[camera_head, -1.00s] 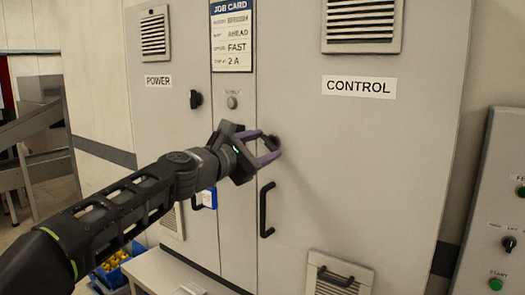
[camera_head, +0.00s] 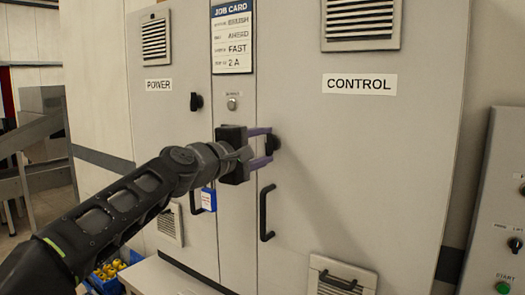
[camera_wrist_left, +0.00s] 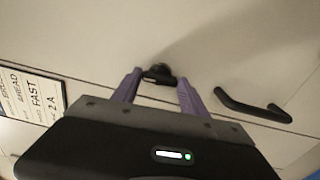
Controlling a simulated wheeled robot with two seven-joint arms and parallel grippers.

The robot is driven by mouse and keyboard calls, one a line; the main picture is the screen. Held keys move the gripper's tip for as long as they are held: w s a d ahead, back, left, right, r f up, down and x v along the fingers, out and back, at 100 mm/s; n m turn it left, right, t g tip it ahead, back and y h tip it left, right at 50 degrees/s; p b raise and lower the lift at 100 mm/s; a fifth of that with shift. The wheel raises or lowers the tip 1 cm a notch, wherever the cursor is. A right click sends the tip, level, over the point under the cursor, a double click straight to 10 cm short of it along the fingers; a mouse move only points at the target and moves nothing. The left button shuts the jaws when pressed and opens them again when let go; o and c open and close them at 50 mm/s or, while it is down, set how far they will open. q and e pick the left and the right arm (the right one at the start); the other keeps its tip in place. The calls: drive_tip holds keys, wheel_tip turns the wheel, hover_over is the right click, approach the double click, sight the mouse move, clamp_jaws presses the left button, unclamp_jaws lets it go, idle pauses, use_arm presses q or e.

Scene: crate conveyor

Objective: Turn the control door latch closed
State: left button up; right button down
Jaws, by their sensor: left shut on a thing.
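The control door latch (camera_head: 273,143) is a small dark knob on the left edge of the grey CONTROL door (camera_head: 350,170). It also shows in the left wrist view (camera_wrist_left: 159,74), between the two purple fingers. My left gripper (camera_head: 267,147) is at the latch, one finger above and one below it, and is shut on it. The fingers partly hide the latch in the head view; its bar looks roughly upright, in line with the door handle. The left gripper also shows in the wrist view (camera_wrist_left: 160,80). My right gripper is not in view.
A black door handle (camera_head: 265,212) stands out just below the gripper. The POWER door has its own dark latch (camera_head: 196,101) and a blue tag (camera_head: 209,198). A control panel (camera_head: 497,205) stands at the right. A light ledge (camera_head: 165,278) is below.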

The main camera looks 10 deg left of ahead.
use_arm(q)
drive_tip(key=shift+m, duration=0.4)
drive_tip(key=o, duration=1.4)
drive_tip(key=shift+b+v, duration=1.2)
drive_tip(key=shift+v, duration=2.7)
